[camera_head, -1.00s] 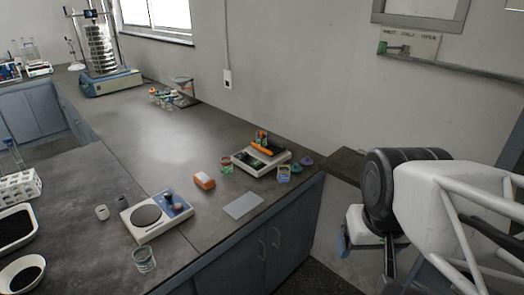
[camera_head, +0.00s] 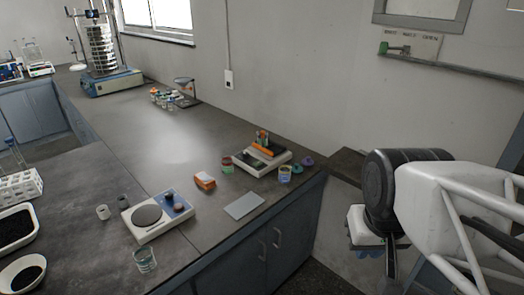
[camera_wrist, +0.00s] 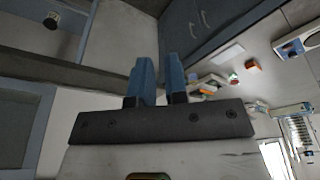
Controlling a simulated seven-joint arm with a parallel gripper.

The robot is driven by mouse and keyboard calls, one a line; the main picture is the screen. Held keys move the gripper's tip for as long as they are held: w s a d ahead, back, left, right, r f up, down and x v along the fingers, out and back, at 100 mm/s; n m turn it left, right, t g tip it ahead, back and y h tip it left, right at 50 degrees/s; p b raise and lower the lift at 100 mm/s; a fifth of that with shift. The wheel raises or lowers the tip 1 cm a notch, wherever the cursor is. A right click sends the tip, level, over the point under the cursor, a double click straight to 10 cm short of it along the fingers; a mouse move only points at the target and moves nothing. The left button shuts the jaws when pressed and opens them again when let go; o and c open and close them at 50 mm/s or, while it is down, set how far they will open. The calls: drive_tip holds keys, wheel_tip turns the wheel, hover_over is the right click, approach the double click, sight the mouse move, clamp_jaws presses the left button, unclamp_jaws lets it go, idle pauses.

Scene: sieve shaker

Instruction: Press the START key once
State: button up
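The sieve shaker (camera_head: 100,45) stands at the far left end of the bench, a tall stack of metal sieves on a blue-and-white base (camera_head: 112,83). It also shows upside down at the right edge of the wrist view (camera_wrist: 299,130). The START key is too small to make out in either view. My gripper (camera_wrist: 158,65) has two blue fingers with a gap between them and nothing held. In the head view it hangs at the lower right, beyond the bench's right end and far from the shaker. The fingers are mostly hidden there.
More jars (camera_head: 163,98) stand near the shaker. The middle of the bench is clear.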

clamp_jaws()
idle(0.8)
drive_tip(key=shift+w+r, duration=0.1)
idle(0.4)
drive_tip(key=w+a+r+t+h, duration=0.1)
drive_tip(key=w+a+h, duration=0.1)
drive_tip(key=w, duration=1.6)
drive_tip(key=w+a+r+t+h, duration=0.1)
drive_tip(key=w+a+h, duration=0.1)
drive_tip(key=w, duration=1.7)
drive_tip(key=w+a+f+n+t, duration=0.1)
drive_tip(key=w+a+f, duration=0.4)
drive_tip(key=w, duration=0.5)
drive_tip(key=w+a+f+t, duration=0.1)
drive_tip(key=w+a+f, duration=0.5)
drive_tip(key=w, duration=0.4)
drive_tip(key=w+a+f+n+t, duration=0.1)
drive_tip(key=w+a+f, duration=0.5)
drive_tip(key=w, duration=0.4)
drive_tip(key=shift+w+f+n+h, duration=0.25)
drive_tip(key=shift+n+h, duration=0.05)
drive_tip(key=shift+h, duration=0.1)
